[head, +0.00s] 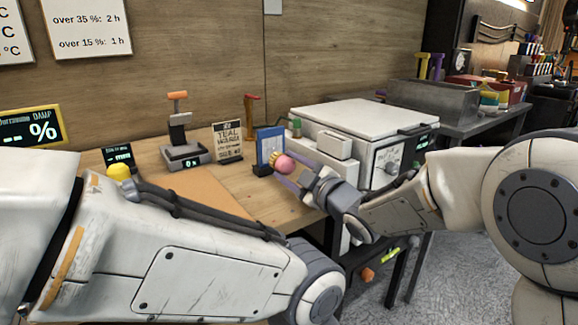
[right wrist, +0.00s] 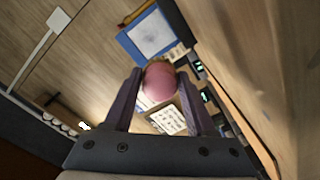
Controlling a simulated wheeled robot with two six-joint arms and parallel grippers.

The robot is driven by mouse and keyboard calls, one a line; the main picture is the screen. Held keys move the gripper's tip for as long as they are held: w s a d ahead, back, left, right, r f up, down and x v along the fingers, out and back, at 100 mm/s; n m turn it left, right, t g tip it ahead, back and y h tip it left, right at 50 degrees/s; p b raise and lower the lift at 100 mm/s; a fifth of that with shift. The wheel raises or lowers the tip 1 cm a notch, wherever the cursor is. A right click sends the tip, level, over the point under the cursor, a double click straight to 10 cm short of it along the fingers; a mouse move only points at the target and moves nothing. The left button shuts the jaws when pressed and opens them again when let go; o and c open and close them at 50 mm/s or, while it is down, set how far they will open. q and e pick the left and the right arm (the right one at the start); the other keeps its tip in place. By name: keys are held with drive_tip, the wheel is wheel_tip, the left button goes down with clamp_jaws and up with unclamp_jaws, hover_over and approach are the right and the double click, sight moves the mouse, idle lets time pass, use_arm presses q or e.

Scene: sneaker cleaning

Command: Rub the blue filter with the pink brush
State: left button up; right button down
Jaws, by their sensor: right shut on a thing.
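The blue filter (head: 268,146), a blue frame around a pale panel, stands upright in a dark holder on the wooden bench. In the right wrist view it is beyond the fingertips, the blue frame (right wrist: 127,42) around a whitish panel. My right gripper (head: 290,172) is shut on the pink brush (head: 285,164), whose yellowish bristle end points toward the filter. The pink brush (right wrist: 158,82) sits between the two fingers in the right wrist view. It overlaps the filter's edge in the head view; I cannot tell whether they touch. My left gripper is out of view.
A white box-shaped oven (head: 350,120) stands right of the filter, close to my right arm. My left arm covers the front of the bench.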

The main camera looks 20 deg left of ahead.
drive_tip(key=shift+p+x, duration=0.3)
drive_tip(key=shift+x, duration=2.45)
drive_tip(key=shift+x, duration=0.95)
drive_tip(key=shift+w+d, duration=0.1)
drive_tip(key=shift+d, duration=0.05)
